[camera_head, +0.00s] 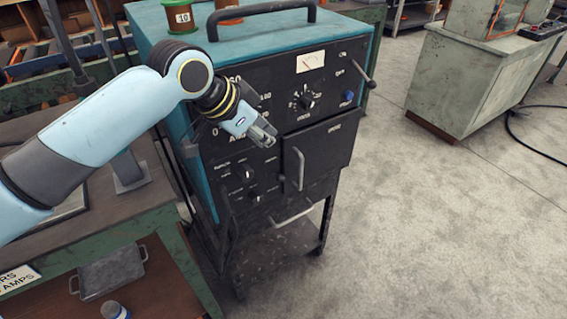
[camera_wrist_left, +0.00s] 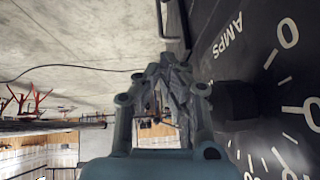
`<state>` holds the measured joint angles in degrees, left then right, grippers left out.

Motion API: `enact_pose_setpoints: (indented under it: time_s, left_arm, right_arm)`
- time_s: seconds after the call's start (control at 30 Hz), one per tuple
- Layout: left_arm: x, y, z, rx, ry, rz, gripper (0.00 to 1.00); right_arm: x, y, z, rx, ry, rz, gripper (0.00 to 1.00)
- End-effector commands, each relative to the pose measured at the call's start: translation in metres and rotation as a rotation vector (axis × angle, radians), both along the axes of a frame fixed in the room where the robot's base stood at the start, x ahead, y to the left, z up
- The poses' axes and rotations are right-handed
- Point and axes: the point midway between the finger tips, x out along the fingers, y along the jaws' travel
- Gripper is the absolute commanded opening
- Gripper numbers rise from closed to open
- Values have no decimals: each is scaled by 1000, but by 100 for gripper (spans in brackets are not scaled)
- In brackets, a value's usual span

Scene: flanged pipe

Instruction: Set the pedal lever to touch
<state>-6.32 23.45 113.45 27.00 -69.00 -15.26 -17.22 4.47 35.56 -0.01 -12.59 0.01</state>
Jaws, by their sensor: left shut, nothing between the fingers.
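The welding machine (camera_head: 335,95) has a black front panel with several controls. Which one is the pedal lever I cannot tell; the small labels are unreadable. Two dark knobs (camera_head: 246,172) with pale marks sit low on the panel's left. A grey lever (camera_head: 362,74) sticks out at the upper right. My left gripper (camera_head: 268,137) is shut and empty in front of the panel, left of the hinged door. In the left wrist view its fingers (camera_wrist_left: 172,78) are together beside a black knob (camera_wrist_left: 236,101) on the AMPS dial; contact is unclear. My right gripper is not in view.
A black door (camera_head: 325,140) with a vertical handle (camera_head: 297,168) is on the panel's right. A knob with a dial (camera_head: 306,102) and a meter (camera_head: 310,61) sit above it. A workbench (camera_head: 160,225) stands at left.

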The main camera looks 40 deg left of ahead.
Motion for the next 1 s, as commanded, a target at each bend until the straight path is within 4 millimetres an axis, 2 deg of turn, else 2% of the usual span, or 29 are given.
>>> enact_pose_setpoints:
  time_s: [0.13, 0.27, 0.63, 0.8, 1.0]
  left_arm:
    - [3, -1, -5, -2, 1, 2, 0]
    - [13, -4, -18, -5, 1, 4, 0]
    - [58, -15, -81, -4, 1, 2, 0]
    - [54, -10, -106, 0, 2, 2, 0]
    - [53, -8, -119, -1, 0, 1, 0]
  right_arm:
    - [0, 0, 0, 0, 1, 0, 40]
    - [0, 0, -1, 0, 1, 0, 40]
    - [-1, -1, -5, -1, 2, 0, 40]
    - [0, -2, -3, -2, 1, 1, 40]
    - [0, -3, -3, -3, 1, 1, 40]
